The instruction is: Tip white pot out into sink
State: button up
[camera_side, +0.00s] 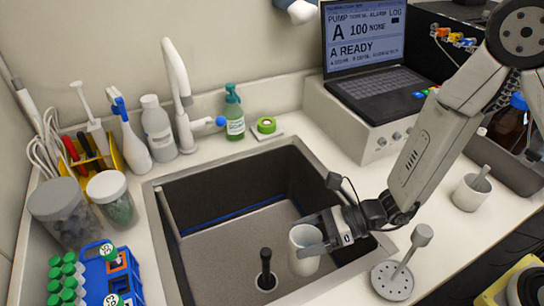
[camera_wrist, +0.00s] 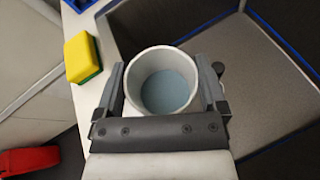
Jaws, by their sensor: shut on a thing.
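The white pot (camera_side: 303,262) is held by my gripper (camera_side: 318,240) at the right front part of the sink. In the wrist view my gripper (camera_wrist: 167,92) has one finger on each side of the white pot (camera_wrist: 134,62), shut on it. Its open mouth faces the wrist camera and blue-grey contents show inside. The pot looks about upright in the side view. The sink (camera_side: 235,238) is a dark-walled basin with a grey floor; it also shows at the right in the wrist view (camera_wrist: 245,60). The pot's height above the sink floor is hard to tell.
A black-knobbed drain plug (camera_side: 265,268) stands in the sink. A metal strainer tool (camera_side: 395,278) and a white mortar with pestle (camera_side: 472,192) are on the right counter. A tap (camera_side: 180,95) rises behind the sink. A yellow-green sponge (camera_wrist: 82,57) lies left of the pot.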

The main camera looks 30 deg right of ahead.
jog(key=m, duration=0.1)
jog(key=r+m+g+y, duration=0.1)
jog(key=m, duration=0.1)
jog(key=shift+w+d+r, duration=0.1)
jog(key=shift+w, duration=0.15)
jog(key=shift+w+d+r+m+g+y, duration=0.15)
jog(key=shift+w+d+r+m+y, duration=0.4)
jog(key=shift+w, duration=0.25)
jog(key=shift+w+d+r+m+g+y, duration=0.15)
jog(key=shift+w+d+r+m+y, duration=0.15)
jog(key=shift+w+r+m, duration=0.35)
jog(key=shift+w+d+r, duration=0.15)
jog(key=shift+w, duration=0.15)
jog(key=shift+w+d+r+m+g+y, duration=0.2)
jog(key=shift+w+d+m+g+y, duration=0.15)
jog(key=shift+w+m, duration=0.25)
jog(key=shift+s, duration=0.1)
jog(key=shift+m, duration=0.3)
jog(key=shift+w+d+f+m+y, duration=0.1)
jog(key=shift+w+f+m+y, duration=0.2)
jog(key=shift+m, duration=0.5)
